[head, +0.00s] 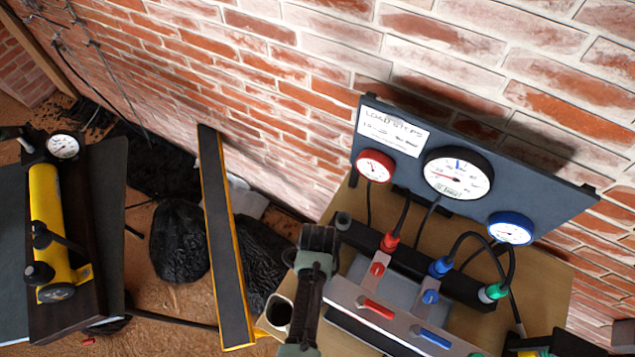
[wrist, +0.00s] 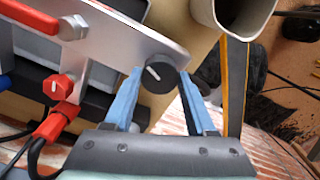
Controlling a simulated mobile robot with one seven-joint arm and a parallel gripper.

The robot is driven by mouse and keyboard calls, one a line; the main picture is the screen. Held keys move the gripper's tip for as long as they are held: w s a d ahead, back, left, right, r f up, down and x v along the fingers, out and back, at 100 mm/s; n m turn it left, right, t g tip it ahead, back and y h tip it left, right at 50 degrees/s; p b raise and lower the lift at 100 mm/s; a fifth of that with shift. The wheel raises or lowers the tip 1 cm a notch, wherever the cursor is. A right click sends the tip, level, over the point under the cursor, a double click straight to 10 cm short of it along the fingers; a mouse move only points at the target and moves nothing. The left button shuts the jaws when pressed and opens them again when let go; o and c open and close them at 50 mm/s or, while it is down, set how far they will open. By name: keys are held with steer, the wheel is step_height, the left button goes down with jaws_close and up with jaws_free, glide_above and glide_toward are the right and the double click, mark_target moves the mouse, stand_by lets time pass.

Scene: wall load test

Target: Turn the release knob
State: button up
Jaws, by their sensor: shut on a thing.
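The release knob (wrist: 158,77) is a round black knob with a white pointer line. It sits at the end of a light metal plate (wrist: 125,38) in the wrist view. My gripper (wrist: 160,74) has its two blue fingers on either side of the knob and is shut on it. In the head view my gripper (head: 318,240) is at the left end of the panel's metal plate (head: 345,290), and the knob is hidden there.
Red (head: 376,308) and blue (head: 432,337) levers sit on the plate, with hoses behind. A gauge board (head: 400,165) with several gauges stands against the brick wall. A cup (head: 278,312) stands close left of my arm. A yellow pump (head: 45,215) is at far left.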

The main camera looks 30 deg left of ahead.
steer(key=shift+n+p, duration=0.35)
steer(key=shift+n, duration=1.85)
steer(key=o, duration=1.4)
steer(key=shift+c, duration=0.2)
step_height(320, 180, up, 13)
steer(key=shift+b, duration=0.4)
